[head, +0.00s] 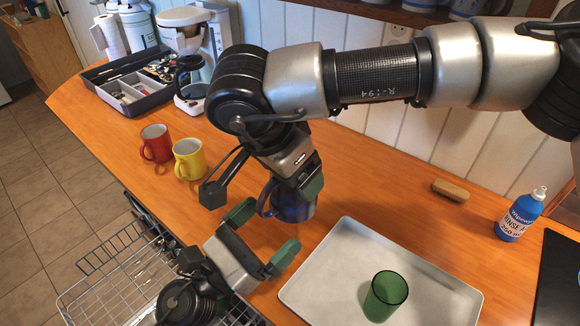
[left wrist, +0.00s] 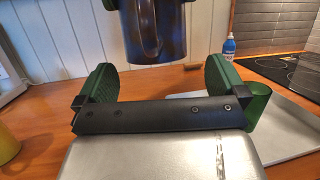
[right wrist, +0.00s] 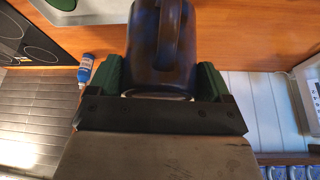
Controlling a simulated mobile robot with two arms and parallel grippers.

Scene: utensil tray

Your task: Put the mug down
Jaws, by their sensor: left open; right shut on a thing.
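The dark blue mug (head: 293,208) is in the middle of the head view, with its handle on the left. My right gripper (head: 300,178) is shut on it from above and partly hides it. In the right wrist view the mug (right wrist: 162,50) sits between the two green pads. In the left wrist view the mug (left wrist: 152,30) looks upright, its bottom seemingly clear of the counter. My left gripper (head: 262,234) is open and empty, just in front of the mug, with its pads apart. It also shows in the left wrist view (left wrist: 160,78).
A grey tray (head: 325,270) with a green cup (head: 386,297) lies at front right on the wooden counter (head: 400,200). A red mug (head: 156,143) and a yellow mug (head: 189,159) stand left. A wire rack (head: 125,262) is front left. A blue bottle (head: 520,215) stands right.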

